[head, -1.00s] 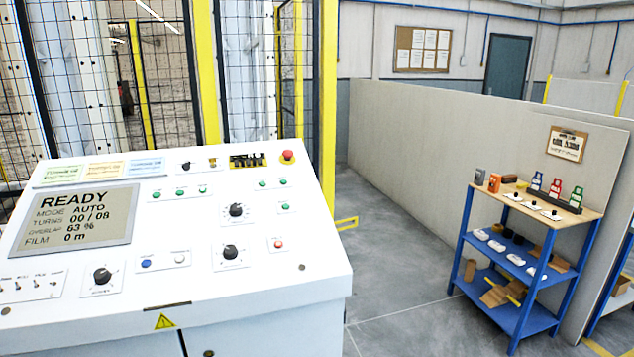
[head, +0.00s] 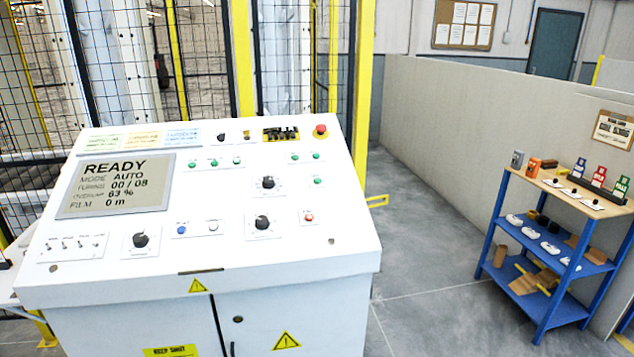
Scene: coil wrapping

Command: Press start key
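The white control console (head: 217,268) fills the left and middle of the head view. Its screen (head: 116,185) reads READY, mode AUTO, turns 00 / 08, overlap 63 %, film 0 m. The sloped panel carries several small green buttons (head: 214,162), a blue button (head: 181,230), a white button (head: 213,226), a red button (head: 309,217) and a red mushroom button (head: 320,130). Black rotary knobs (head: 262,222) sit among them. The key labels are too small to read, so I cannot tell which is the start key. Neither gripper is in view.
A yellow-framed mesh fence (head: 243,60) stands behind the console. A blue shelf unit (head: 541,299) with small items stands at the right, against a grey partition (head: 440,130). The grey floor (head: 430,260) between console and shelf is clear.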

